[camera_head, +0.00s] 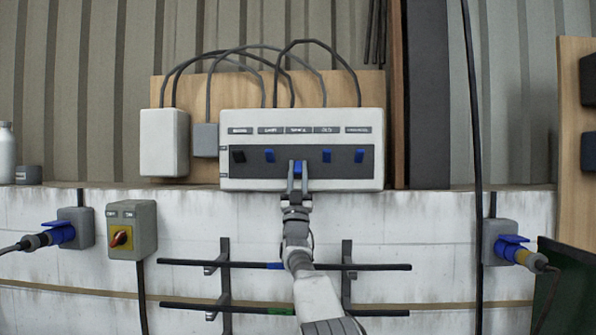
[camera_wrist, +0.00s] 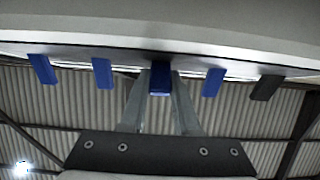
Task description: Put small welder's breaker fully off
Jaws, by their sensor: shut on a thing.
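A white breaker box (camera_head: 372,120) on the wall has a dark strip with a row of levers, one black and the others blue. Small labels sit above each lever, too blurred to read surely. My gripper (camera_head: 298,170) is at the middle lever (camera_head: 298,164), its two fingers closed on the lever's sides. In the wrist view the middle blue lever (camera_wrist: 160,80) is between the fingertips of my gripper (camera_wrist: 160,92). The middle lever sits slightly lower than its neighbours in the head view. The fingers hide part of it.
Beside it are a blue lever (camera_head: 270,156) on the left and another (camera_head: 327,156) on the right, close to the fingers. The black lever (camera_head: 238,156) is far left. A rotary switch box (camera_head: 132,215) and wall rack bars (camera_head: 375,267) are lower down.

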